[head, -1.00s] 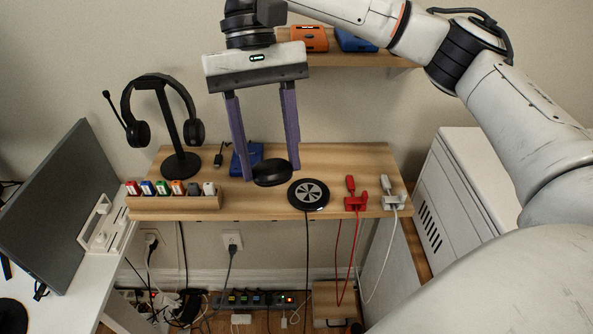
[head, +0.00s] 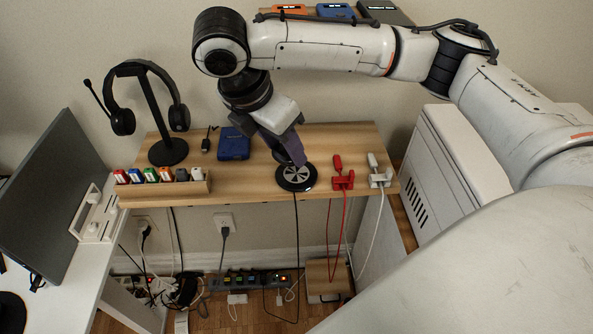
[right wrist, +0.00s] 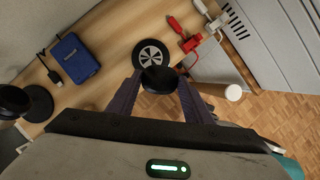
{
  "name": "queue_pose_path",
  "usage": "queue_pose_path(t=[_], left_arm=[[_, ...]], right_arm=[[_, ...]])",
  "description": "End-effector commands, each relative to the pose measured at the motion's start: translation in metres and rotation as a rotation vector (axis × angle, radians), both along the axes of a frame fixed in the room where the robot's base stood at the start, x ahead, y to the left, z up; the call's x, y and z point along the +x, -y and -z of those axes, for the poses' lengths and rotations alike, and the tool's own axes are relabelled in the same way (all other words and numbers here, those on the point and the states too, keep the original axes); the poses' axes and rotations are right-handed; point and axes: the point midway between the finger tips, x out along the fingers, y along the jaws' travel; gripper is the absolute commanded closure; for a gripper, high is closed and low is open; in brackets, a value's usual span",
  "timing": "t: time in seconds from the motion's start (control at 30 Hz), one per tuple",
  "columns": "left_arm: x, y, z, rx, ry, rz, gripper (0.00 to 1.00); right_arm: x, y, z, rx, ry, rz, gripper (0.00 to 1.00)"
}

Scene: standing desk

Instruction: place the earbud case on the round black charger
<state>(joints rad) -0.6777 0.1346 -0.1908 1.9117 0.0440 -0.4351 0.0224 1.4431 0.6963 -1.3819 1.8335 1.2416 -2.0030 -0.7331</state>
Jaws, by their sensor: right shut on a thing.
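The black earbud case (right wrist: 158,79) is between the fingertips of my right gripper (right wrist: 156,84) in the right wrist view. The gripper is shut on it. The round black charger (right wrist: 151,52) with a silver spoked top lies just beyond the case in that view, and the case overlaps its near edge in the picture. In the head view, my right gripper (head: 290,152) is tilted and its fingers reach to the back edge of the charger (head: 296,177). The case is mostly hidden behind the fingers there, so I cannot tell its height above the charger. My left gripper is not in view.
On the wooden shelf (head: 240,184) stand a headset stand (head: 167,150), a rack of colored blocks (head: 165,190), a blue box (head: 233,144), a red plug holder (head: 342,178) and a white one (head: 379,178). A cable hangs from the charger.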

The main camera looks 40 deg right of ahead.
Motion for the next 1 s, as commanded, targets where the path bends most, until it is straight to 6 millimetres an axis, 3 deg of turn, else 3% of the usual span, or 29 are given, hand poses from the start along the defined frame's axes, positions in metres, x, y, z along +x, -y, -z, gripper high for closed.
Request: queue_pose_path(t=[0.3, 0.5, 0.73, 1.0], left_arm=[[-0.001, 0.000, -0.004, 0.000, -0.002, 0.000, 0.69], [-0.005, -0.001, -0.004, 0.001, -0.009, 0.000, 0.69], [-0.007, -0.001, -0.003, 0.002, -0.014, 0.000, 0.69], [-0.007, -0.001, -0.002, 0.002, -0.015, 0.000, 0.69]], right_arm=[[0.013, 0.031, 0.007, -0.003, -0.002, -0.705, 0.76], [0.021, 0.047, 0.005, -0.002, 0.000, -1.057, 0.76], [0.025, 0.055, 0.005, -0.001, -0.002, -1.242, 0.76], [0.025, 0.055, 0.051, -0.001, -0.005, -1.261, 0.76]])
